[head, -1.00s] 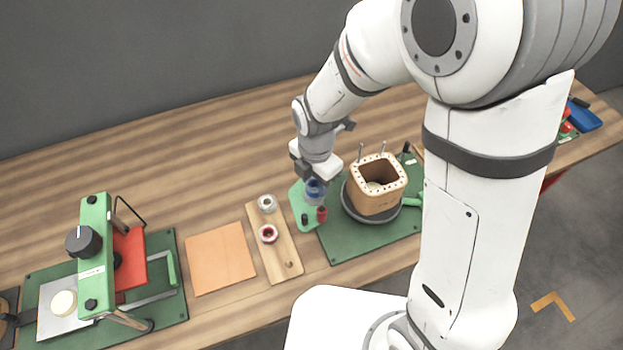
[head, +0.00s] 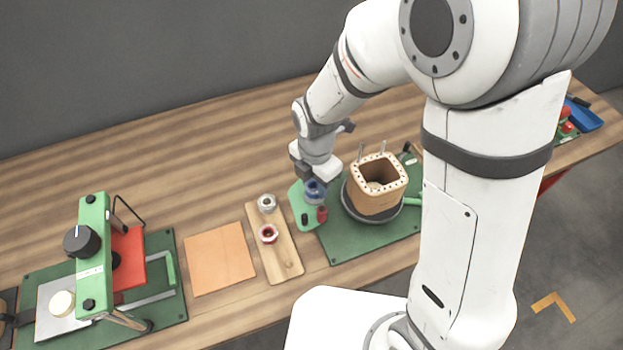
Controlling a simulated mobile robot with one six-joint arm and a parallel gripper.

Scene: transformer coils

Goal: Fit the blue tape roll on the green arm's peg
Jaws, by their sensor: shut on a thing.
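The blue tape roll (head: 314,193) is held in my gripper (head: 315,182), which points down and is shut on it. The roll is over the right part of the green arm (head: 298,207), close above or at its surface. The roll and gripper hide the peg beneath, so I cannot tell whether the roll is around it. A small red piece (head: 322,214) and a black knob (head: 305,219) show on the green arm beside the roll.
A wooden coil former (head: 376,187) with upright pins stands right of my gripper on a green board (head: 345,246). A wooden rack (head: 281,258) with a white roll (head: 267,204) and a red-cored roll (head: 269,234) lies left. An orange mat (head: 219,259) and green press (head: 92,255) are farther left.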

